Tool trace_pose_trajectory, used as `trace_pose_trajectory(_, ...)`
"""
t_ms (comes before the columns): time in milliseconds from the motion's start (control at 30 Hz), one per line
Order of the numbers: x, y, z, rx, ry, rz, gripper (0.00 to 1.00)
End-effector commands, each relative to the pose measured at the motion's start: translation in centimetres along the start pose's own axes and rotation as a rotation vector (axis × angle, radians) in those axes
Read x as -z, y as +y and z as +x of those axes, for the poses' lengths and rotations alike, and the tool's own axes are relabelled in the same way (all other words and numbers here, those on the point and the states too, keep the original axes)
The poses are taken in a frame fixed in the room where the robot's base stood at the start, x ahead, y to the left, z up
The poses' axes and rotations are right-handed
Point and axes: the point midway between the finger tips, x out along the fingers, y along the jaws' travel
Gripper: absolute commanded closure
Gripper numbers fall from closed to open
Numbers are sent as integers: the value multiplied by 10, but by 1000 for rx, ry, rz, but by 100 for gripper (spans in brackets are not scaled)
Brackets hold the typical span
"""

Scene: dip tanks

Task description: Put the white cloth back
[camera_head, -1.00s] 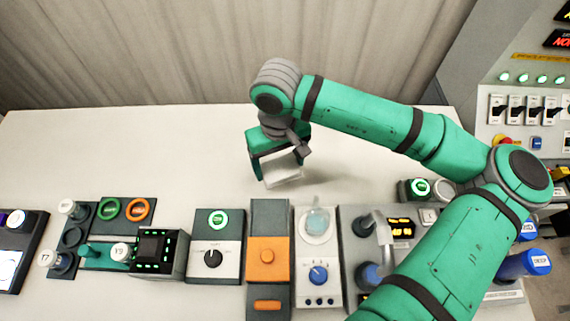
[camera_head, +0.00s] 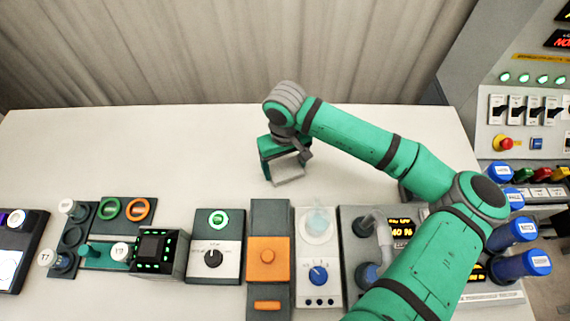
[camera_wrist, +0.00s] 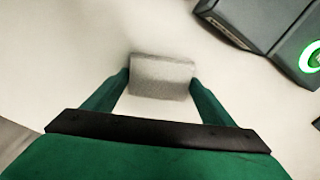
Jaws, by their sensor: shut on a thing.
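The white cloth (camera_wrist: 162,78) is a small pale grey-white block shape between my two green fingers in the wrist view. My gripper (camera_wrist: 160,88) is shut on it. In the head view my gripper (camera_head: 287,172) hangs over the bare table behind the row of devices, with the cloth (camera_head: 288,169) a pale piece between its fingertips. I cannot tell whether the cloth touches the table.
The white table (camera_head: 120,150) is clear to the left and behind. Along the front stand a dark box with a knob (camera_head: 213,257), an orange-topped unit (camera_head: 267,255) and a flask stand (camera_head: 317,270). Blue-capped bottles (camera_head: 518,230) stand at the right.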

Motion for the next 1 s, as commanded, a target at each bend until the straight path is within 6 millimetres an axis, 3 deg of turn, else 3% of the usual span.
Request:
trace_pose_trajectory(167,0,0,2,0,0,0,51)
trace_pose_trajectory(200,0,0,3,0,0,0,20)
trace_pose_trajectory(267,0,0,3,1,0,0,6)
trace_pose_trajectory(300,0,0,3,1,0,0,4)
trace_pose_trajectory(667,0,0,-2,0,1,0,4)
trace_pose_trajectory(767,0,1,-13,-2,1,0,4)
trace_pose_trajectory(1000,1,0,-60,-3,3,-1,4)
